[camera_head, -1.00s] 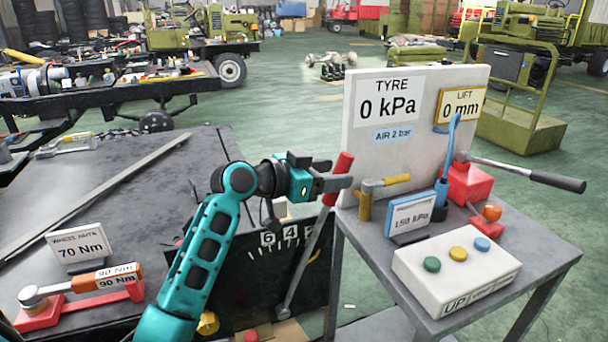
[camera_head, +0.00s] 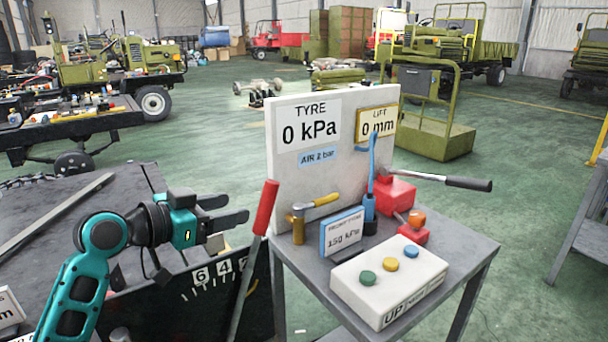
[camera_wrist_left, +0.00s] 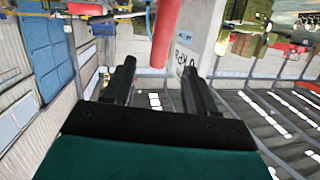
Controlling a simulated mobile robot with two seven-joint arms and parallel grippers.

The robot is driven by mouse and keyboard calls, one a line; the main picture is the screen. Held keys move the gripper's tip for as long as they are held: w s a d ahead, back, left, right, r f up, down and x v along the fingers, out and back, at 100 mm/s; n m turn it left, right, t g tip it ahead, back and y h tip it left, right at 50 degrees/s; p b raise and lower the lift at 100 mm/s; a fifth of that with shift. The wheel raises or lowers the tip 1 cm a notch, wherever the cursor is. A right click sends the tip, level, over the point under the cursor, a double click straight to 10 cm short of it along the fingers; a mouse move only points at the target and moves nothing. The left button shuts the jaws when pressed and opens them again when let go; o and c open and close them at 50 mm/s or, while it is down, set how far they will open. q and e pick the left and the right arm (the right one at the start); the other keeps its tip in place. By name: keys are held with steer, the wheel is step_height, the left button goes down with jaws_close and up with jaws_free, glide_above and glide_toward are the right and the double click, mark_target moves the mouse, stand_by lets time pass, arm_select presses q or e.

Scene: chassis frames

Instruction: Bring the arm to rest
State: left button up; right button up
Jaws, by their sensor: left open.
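My left arm comes in from the lower left in the head view, teal with black joints. My left gripper (camera_head: 228,210) is open and empty, its two dark fingers pointing right. It hangs in the air at the right edge of the dark workbench, left of the red-handled lever (camera_head: 265,208). In the left wrist view the open fingers (camera_wrist_left: 158,85) show with nothing between them, and the red handle (camera_wrist_left: 166,35) shows beyond them. My right gripper is not in view.
A grey side table (camera_head: 462,252) holds a white panel (camera_head: 285,165), a button box (camera_head: 350,285), a brass-coloured valve (camera_head: 299,228), a blue tool and a red jack (camera_head: 395,200). The dark workbench (camera_head: 60,215) lies left.

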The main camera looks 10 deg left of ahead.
arm_select(q)
steer(key=s+d+f+n+g+y+p, duration=0.15)
steer(key=s+f, duration=0.25)
steer(key=f, duration=0.6)
steer(key=s+d+f+n+y+p, duration=0.1)
steer(key=s+f+n+y, duration=0.2)
steer(key=f, duration=0.8)
steer(key=s+d+f, duration=0.2)
steer(key=s+f, duration=0.2)
steer(key=s, duration=0.3)
steer(key=s+d+f+g+y, duration=0.1)
steer(key=s+d+f, duration=0.2)
steer(key=s+f, duration=0.2)
steer(key=shift+s+d+p, duration=0.35)
steer(key=shift+s, duration=0.6)
steer(key=shift+c, duration=0.2)
steer(key=shift+a, duration=0.1)
steer(key=shift+c, duration=1.2)
steer(key=shift+a, duration=0.1)
